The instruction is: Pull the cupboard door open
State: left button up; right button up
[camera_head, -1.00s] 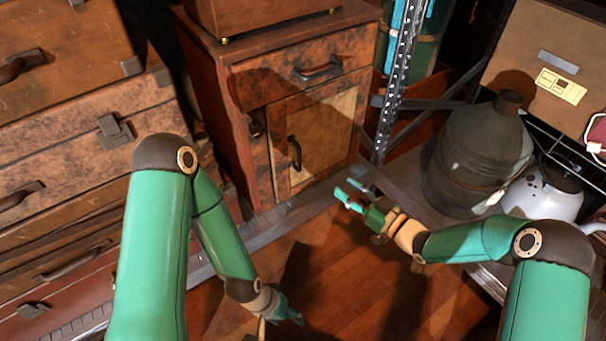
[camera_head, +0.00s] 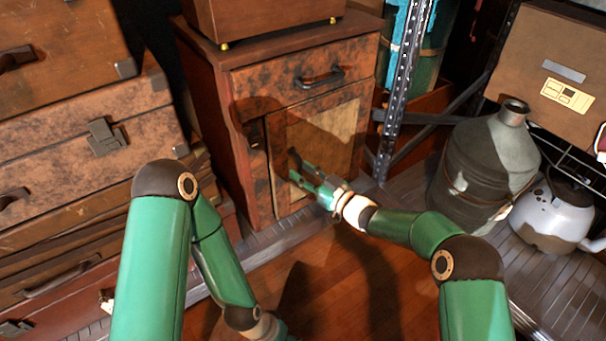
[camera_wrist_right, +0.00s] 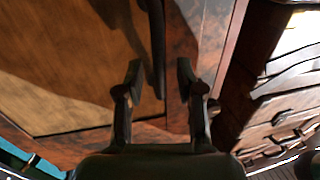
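The wooden cupboard (camera_head: 232,165) stands ahead, with its door (camera_head: 330,130) looking shut below a drawer. The dark upright door handle (camera_head: 292,160) is partly hidden behind my right gripper (camera_head: 299,167). In the right wrist view the handle (camera_wrist_right: 157,45) lies between the lines of the two open fingers (camera_wrist_right: 160,72), near their tips. I cannot tell whether they touch it. My left gripper (camera_head: 277,334) is low at the bottom edge, away from the cupboard, its fingers mostly cut off.
The drawer handle (camera_head: 320,78) is above the door. Stacked suitcases (camera_head: 75,150) stand at left. A metal shelf post (camera_head: 398,95) rises right of the cupboard, with a large jug (camera_head: 480,165) and white kettle (camera_head: 555,215) beyond. Floor (camera_head: 335,280) before the cupboard is clear.

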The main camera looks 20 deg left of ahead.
jog(key=shift+x, duration=0.8)
grip_shut()
